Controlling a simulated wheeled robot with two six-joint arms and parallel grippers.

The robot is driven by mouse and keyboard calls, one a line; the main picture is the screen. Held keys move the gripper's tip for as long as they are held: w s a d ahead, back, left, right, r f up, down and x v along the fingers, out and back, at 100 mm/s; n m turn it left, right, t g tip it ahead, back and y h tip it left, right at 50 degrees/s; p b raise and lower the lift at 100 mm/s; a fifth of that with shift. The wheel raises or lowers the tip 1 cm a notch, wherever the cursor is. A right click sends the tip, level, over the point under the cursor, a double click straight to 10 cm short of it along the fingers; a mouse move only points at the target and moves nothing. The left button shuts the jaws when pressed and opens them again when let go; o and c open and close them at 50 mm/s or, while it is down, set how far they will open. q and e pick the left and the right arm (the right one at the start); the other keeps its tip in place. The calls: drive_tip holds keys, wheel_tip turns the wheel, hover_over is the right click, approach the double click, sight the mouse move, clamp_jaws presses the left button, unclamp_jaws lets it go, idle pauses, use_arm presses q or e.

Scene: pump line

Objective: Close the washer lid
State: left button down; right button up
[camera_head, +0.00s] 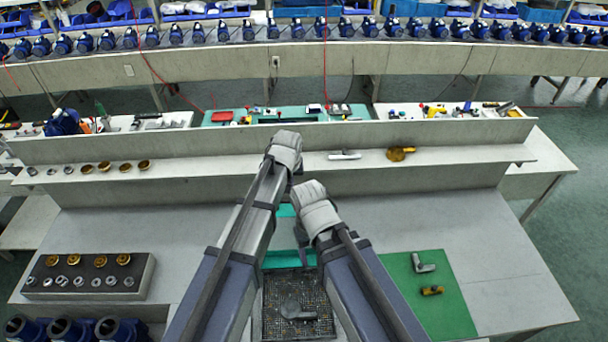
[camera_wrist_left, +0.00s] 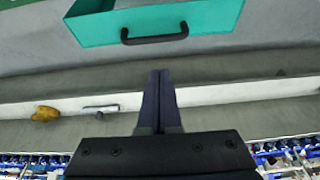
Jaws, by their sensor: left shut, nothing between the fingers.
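The teal washer (camera_head: 288,259) shows between my arms in the head view, partly hidden by them. Its top is open, with a dark mesh floor (camera_head: 272,325) and a grey part (camera_head: 295,311) on it. In the left wrist view a teal panel (camera_wrist_left: 205,22) with a black bar handle (camera_wrist_left: 155,38) is at the top; it looks like the raised lid. My left gripper (camera_wrist_left: 160,75) is shut and empty, apart from the handle. In the head view its fingers are hidden beyond the wrist. My right gripper (camera_head: 316,208) is close by; its fingers are hidden.
A green mat (camera_head: 440,300) with a grey part (camera_head: 422,263) and a brass part (camera_head: 432,290) lies at right. A grey block (camera_head: 140,278) with several rings stands at left. A shelf (camera_head: 230,165) with loose parts crosses behind. The bench top at far right is clear.

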use_arm(q)
drive_tip(key=w+b+x, duration=0.1)
drive_tip(key=b+x, duration=0.9)
drive_tip(key=s+r+p, duration=0.2)
drive_tip(key=s, duration=0.1)
drive_tip(key=shift+s+d+r, duration=0.15)
drive_tip(key=shift+s+d, duration=0.05)
drive_tip(key=shift+s, duration=0.2)
use_arm(e)
wheel_tip(320, 180, down, 7)
drive_tip(key=shift+f+n, duration=0.2)
drive_tip(key=shift+n, duration=0.1)
drive_tip(key=shift+d, duration=0.1)
